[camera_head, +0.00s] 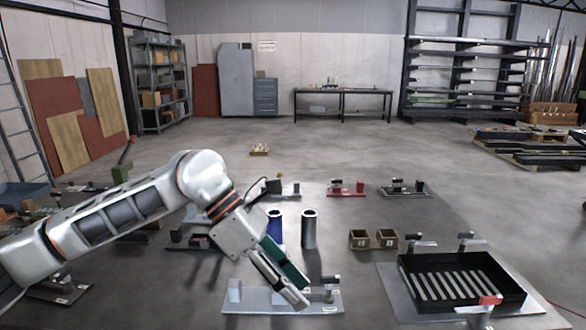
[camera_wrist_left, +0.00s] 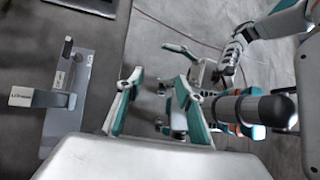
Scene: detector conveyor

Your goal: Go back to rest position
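My left gripper (camera_head: 288,280) reaches in from the left in the head view, pointing down and right over a light grey fixture plate (camera_head: 245,297). In the left wrist view its two fingers (camera_wrist_left: 157,92) stand apart with nothing between them. The gripper looks empty. Whether its fingertips touch the plate cannot be told. My right arm is not in the head view. White, black and teal links at the right of the left wrist view look like my other arm, but its finger state is unclear.
A blue cylinder (camera_head: 274,228) and a grey cylinder (camera_head: 309,229) stand just beyond the gripper. A black slatted tray (camera_head: 405,283) sits at front right. Several small fixtures lie farther back. Open floor lies beyond them.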

